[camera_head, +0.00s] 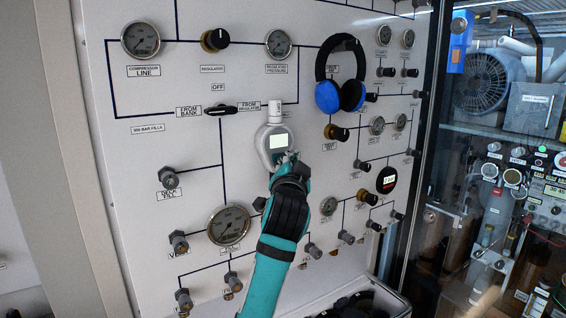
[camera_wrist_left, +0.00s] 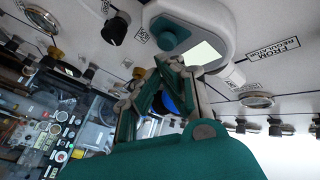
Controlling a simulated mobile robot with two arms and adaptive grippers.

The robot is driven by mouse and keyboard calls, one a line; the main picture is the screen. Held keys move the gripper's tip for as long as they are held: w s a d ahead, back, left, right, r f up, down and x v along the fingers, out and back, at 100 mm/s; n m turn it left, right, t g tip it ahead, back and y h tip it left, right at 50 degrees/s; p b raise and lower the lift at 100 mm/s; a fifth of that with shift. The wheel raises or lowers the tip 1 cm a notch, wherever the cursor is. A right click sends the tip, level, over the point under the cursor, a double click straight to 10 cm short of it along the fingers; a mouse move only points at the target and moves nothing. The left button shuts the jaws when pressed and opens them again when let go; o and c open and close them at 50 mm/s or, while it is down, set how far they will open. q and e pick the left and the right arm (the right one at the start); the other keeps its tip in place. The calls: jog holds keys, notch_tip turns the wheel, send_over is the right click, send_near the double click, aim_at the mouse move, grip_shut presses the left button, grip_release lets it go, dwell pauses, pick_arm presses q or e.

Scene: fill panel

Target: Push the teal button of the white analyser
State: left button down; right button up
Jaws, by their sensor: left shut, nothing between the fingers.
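The white analyser (camera_head: 272,143) hangs on the panel, with a pale lit screen and a white top fitting. My left gripper (camera_head: 287,160) is shut and empty, at the lower part of the analyser. In the left wrist view, its fingertips (camera_wrist_left: 172,66) lie just below the button; I cannot tell whether they touch it. In the head view, the gripper hides the button. My right gripper is not in view.
Blue headphones (camera_head: 341,75) hang to the right of the analyser. A black regulator selector handle (camera_head: 221,110) is to its left, and a large gauge (camera_head: 229,225) is lower left. Several knobs and fittings stick out around my arm. A glass-fronted cabinet is at the right.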

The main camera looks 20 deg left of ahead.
pick_arm(q)
jog(key=s+d, duration=0.3)
jog(key=d, duration=0.1)
jog(key=shift+s+d, duration=0.35)
jog(key=shift+d, duration=0.05)
dwell(1.2)
